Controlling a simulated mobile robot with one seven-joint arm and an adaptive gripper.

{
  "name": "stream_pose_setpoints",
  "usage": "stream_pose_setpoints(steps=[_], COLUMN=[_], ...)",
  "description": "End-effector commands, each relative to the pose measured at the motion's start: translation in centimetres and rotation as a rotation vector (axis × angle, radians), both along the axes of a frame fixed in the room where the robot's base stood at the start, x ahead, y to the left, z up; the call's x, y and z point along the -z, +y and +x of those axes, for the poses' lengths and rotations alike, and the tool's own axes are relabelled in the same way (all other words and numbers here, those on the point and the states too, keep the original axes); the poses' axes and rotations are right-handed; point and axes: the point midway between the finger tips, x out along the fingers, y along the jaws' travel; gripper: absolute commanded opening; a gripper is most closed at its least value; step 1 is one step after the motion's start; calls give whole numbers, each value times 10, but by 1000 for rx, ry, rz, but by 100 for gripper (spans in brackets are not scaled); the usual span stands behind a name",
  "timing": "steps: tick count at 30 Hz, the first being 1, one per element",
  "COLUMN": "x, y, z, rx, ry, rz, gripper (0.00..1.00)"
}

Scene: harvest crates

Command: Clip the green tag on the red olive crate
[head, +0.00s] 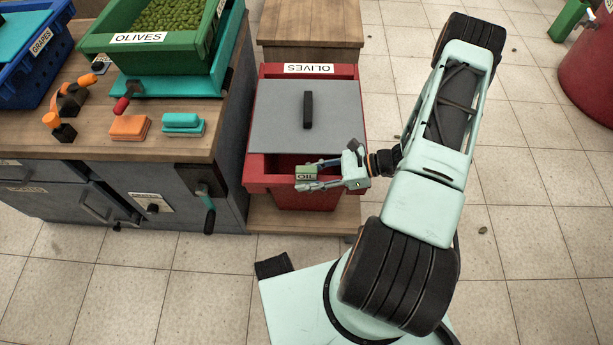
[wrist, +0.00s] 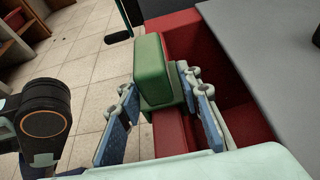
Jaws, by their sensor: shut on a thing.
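The red olive crate (head: 354,165) stands on a low wooden platform, with an OLIVES label at its far end and a grey lid (head: 275,115) with a black handle. The lid leaves the near end open, and no olives show there. The green tag (head: 306,172), lettered OIL, is at the crate's near rim. My gripper (head: 318,176) is shut on it from the right. In the wrist view the green tag (wrist: 152,70) stands upright between the blue-padded fingers, over the red rim (wrist: 172,135). I cannot tell whether it straddles the rim or only hovers there.
A workbench (head: 60,145) on the left holds a green OLIVES crate (head: 100,42) on a teal tray, a blue GRAPES crate (head: 45,75), and orange and teal blocks. A wooden box (head: 310,30) stands behind the red crate. The tiled floor to the right is mostly clear.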

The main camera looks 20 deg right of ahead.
Motion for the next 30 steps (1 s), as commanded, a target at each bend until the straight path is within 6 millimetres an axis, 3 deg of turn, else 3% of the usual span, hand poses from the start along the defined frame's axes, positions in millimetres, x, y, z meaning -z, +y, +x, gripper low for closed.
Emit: stream_pose_setpoints(steps=[5, 6, 12, 23, 30], x=[6, 6, 5, 2, -15], y=[0, 0, 0, -7, -46], z=[0, 0, 0, -1, -13], rx=[0, 0, 0, 1, 4], ry=[0, 0, 0, -1, -2], rz=[0, 0, 0, -1, -4], gripper=[12, 33, 52, 52, 52])
